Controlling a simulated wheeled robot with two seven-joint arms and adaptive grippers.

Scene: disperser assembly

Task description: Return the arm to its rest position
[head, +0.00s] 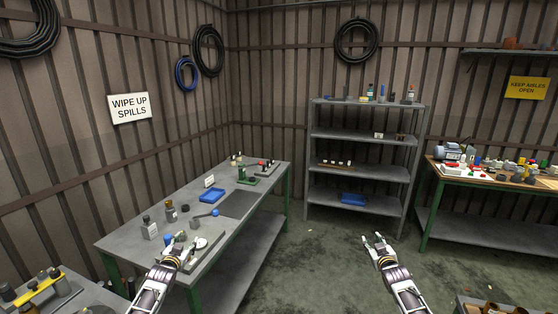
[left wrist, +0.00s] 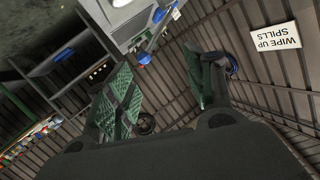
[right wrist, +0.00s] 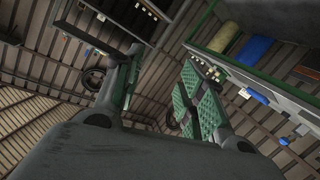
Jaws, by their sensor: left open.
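My left gripper (head: 178,248) is at the near end of the grey workbench (head: 130,243) in the head view, by a small board with parts. In the left wrist view its green-padded fingers (left wrist: 160,68) stand apart with nothing between them. My right gripper (head: 376,241) is over open floor, to the right of the bench and in front of the shelf. In the right wrist view its fingers (right wrist: 160,62) are also apart and empty. Neither gripper appears to hold anything, though the head view does not show whether the left one touches the bench.
A grey shelf (head: 365,136) stands behind. A cluttered wooden table (head: 490,180) is at right. The floor (head: 320,250) between is clear.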

